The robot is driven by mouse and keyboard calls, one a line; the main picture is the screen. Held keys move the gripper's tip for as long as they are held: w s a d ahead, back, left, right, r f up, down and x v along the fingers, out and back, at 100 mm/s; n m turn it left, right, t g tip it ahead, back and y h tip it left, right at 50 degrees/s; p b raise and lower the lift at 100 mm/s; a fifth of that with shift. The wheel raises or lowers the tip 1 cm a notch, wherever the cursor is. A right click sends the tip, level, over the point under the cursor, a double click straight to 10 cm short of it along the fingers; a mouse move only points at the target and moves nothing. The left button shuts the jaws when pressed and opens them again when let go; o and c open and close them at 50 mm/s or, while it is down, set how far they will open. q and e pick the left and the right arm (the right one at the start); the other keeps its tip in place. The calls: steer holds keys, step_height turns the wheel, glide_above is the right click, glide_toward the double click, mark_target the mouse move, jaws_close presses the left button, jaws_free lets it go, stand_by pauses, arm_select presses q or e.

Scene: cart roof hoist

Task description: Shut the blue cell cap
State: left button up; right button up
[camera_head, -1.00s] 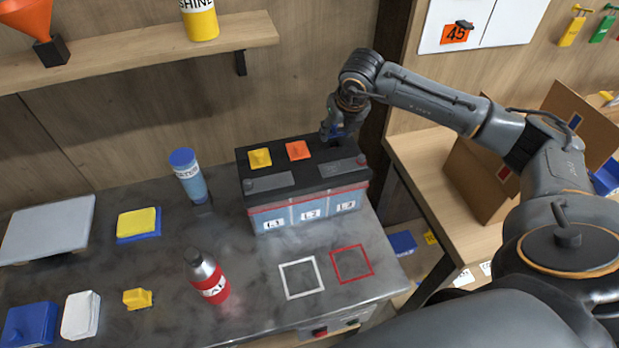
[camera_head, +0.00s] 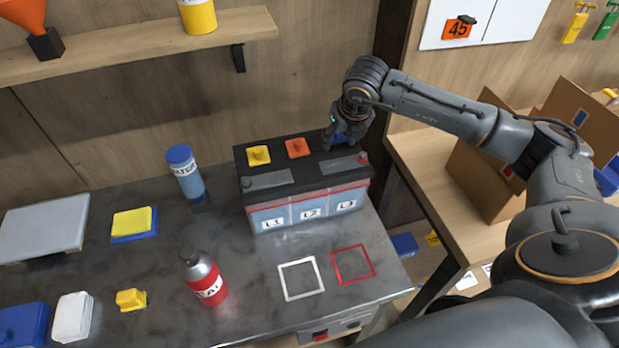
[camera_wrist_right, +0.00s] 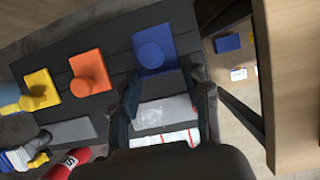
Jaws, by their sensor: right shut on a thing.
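The black battery (camera_head: 308,190) with a red band and cells marked L1, L2 and L3 stands at the back of the bench. A yellow cap (camera_head: 258,155) and an orange cap (camera_head: 298,148) sit on its top. The blue cell cap (camera_wrist_right: 154,50), square with a round knob, is at the third place in the right wrist view; the head view shows little of it. My right gripper (camera_head: 347,132) is over the battery's back right, shut on the blue cap, its fingertips either side of the knob. Whether the cap is fully seated cannot be told. My left gripper is not in view.
A blue bottle (camera_head: 185,172) stands left of the battery, a red bottle (camera_head: 204,278) in front. White (camera_head: 301,279) and red (camera_head: 352,264) square outlines mark clear bench. A shelf (camera_head: 130,48) hangs above; an open cardboard box (camera_head: 485,180) is at right.

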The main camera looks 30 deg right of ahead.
steer(key=shift+o, duration=0.7)
steer(key=shift+w+r+p, duration=0.1)
steer(key=shift+r+p, duration=0.3)
steer(key=shift+r, duration=0.2)
step_height(320, 180, up, 7)
steer(key=p, duration=0.3)
